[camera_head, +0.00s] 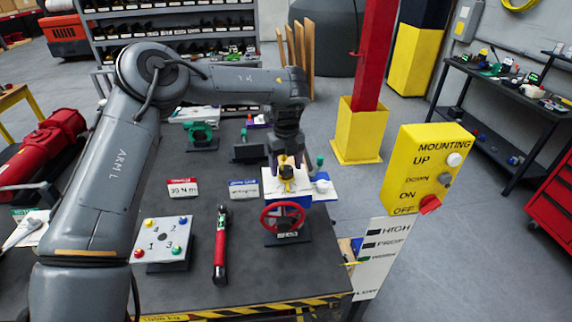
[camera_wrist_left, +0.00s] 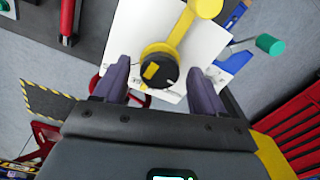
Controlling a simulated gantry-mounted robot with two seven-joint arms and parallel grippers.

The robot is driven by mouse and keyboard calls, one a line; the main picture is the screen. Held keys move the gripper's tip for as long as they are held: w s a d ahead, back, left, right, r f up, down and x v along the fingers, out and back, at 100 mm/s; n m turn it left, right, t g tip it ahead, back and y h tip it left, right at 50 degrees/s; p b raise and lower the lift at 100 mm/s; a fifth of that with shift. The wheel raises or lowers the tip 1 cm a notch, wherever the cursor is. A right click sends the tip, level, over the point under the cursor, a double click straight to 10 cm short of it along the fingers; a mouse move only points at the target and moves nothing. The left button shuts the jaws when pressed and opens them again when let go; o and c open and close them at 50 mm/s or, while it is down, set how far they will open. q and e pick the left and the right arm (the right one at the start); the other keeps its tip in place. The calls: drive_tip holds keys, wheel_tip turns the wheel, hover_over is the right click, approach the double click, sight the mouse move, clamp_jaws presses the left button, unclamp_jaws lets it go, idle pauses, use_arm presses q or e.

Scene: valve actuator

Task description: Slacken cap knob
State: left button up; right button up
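The cap knob is a round black knob with a yellow grip bar on top (camera_wrist_left: 160,70), joined to a yellow arm (camera_wrist_left: 190,24). It sits over a white plate (camera_wrist_left: 135,32). In the head view the knob (camera_head: 287,173) is small and partly covered by my left gripper (camera_head: 287,160), which points down above it. In the left wrist view my left gripper (camera_wrist_left: 160,82) is open, with one purple finger on each side of the knob. Gaps show between both fingers and the knob. How deep the fingertips reach is unclear. My right gripper is not in view.
A red handwheel (camera_head: 282,217) stands just in front of the white plate. A green-ended lever (camera_wrist_left: 268,44) and a blue part (camera_wrist_left: 234,62) are close by. A red torque tool (camera_head: 221,245) and a numbered plate (camera_head: 162,238) lie on the bench. A yellow mounting panel (camera_head: 420,170) stands right.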

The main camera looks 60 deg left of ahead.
sight(286, 168)
use_arm(q)
drive_tip(key=shift+r, duration=0.1)
wheel_tip(286, 168, up, 11)
drive_tip(key=shift+p, duration=0.35)
idle(0.4)
drive_tip(key=shift+d, duration=0.1)
idle(0.3)
